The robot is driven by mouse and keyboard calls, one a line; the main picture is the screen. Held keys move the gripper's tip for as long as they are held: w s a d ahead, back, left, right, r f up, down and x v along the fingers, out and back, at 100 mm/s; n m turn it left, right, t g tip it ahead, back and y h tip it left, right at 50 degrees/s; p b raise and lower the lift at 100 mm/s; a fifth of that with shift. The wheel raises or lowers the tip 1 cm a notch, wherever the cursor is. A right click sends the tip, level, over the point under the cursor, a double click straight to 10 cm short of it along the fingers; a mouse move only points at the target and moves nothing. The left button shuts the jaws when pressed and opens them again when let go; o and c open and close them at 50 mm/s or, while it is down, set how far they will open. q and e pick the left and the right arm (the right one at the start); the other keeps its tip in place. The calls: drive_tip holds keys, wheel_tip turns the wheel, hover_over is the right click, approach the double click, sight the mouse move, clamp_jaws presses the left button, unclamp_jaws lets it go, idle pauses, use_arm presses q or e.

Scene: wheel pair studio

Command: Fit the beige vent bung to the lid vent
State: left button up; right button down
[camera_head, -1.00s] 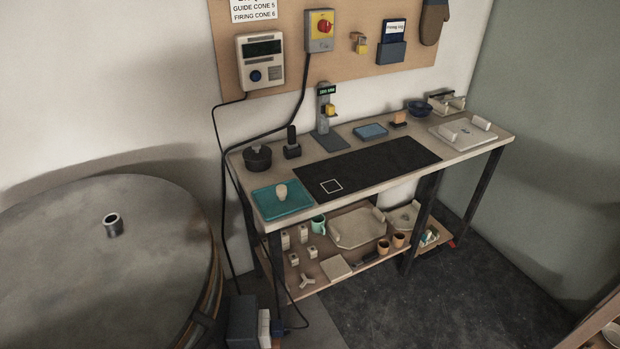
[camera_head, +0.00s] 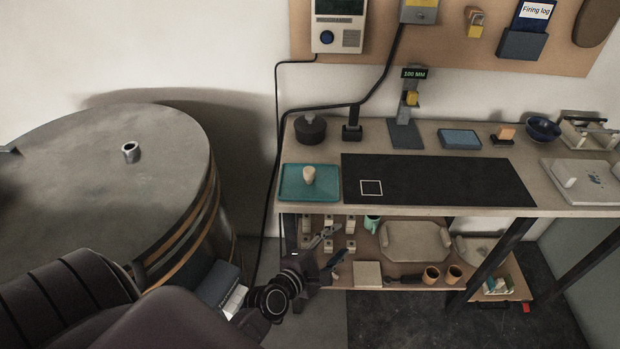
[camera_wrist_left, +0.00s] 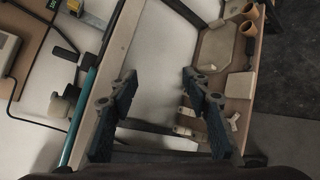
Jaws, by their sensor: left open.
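The beige vent bung (camera_head: 309,176) stands upright on the teal tray (camera_head: 292,193) at the left end of the workbench. The lid vent (camera_head: 130,152) is a short metal ring with a dark hole on top of the round grey kiln lid (camera_head: 75,180) at the left. My left gripper (camera_head: 331,248) is open and empty, in front of the bench and below the tray, level with the lower shelf. In the left wrist view its fingers (camera_wrist_left: 159,76) are spread apart, with the tray's teal edge (camera_wrist_left: 81,115) to their left. My right gripper is not in view.
The bench's front edge (camera_head: 440,213) lies above my left gripper. The lower shelf (camera_head: 395,280) holds kiln posts, slabs and cups. A dark mat (camera_head: 440,180) lies right of the tray. A black cable hangs between kiln and bench. The lid around the vent is clear.

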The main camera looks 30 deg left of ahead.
use_arm(q)
drive_tip(key=w+a+r+n+t+y, duration=0.1)
drive_tip(key=w+a+r+n+t, duration=0.15)
drive_tip(key=r+n, duration=0.4)
drive_tip(key=n+y, duration=0.5)
drive_tip(key=n, duration=0.4)
approach(307, 174)
drive_tip(key=shift+m, duration=0.25)
drive_tip(key=w, duration=0.2)
drive_tip(key=w+f, duration=0.1)
drive_tip(key=w, duration=0.1)
drive_tip(key=shift+a+f, duration=0.2)
drive_tip(key=shift+w+a, duration=0.2)
drive_tip(key=w, duration=0.1)
drive_tip(key=w+a+r+p, duration=0.1)
drive_tip(key=w, duration=0.2)
drive_tip(key=shift+w+a+r+p, duration=0.15)
drive_tip(key=shift+w+a+p, duration=0.15)
drive_tip(key=shift+w+a, duration=0.1)
drive_tip(key=shift+f+x, duration=0.25)
drive_tip(key=shift+x, duration=0.85)
clamp_jaws()
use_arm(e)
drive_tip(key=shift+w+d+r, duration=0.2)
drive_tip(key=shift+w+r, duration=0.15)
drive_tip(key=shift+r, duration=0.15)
